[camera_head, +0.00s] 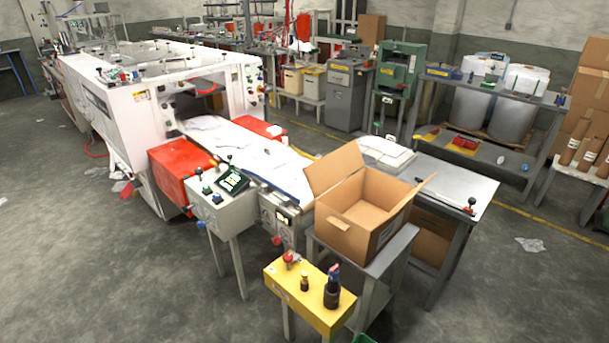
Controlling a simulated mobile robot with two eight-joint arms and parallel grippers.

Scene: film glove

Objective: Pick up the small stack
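A low stack of white, flat sheets (385,153) lies on the grey metal table (465,190), at its far left end behind the open carton. More thin white film (255,150) lies along the conveyor of the white machine (130,95). I cannot tell for sure which of these is the small stack. Neither of my grippers is in view.
An open, seemingly empty cardboard box (365,215) stands on a small grey stand before the table. A control panel (222,205) is left. Floor at lower left is mostly clear.

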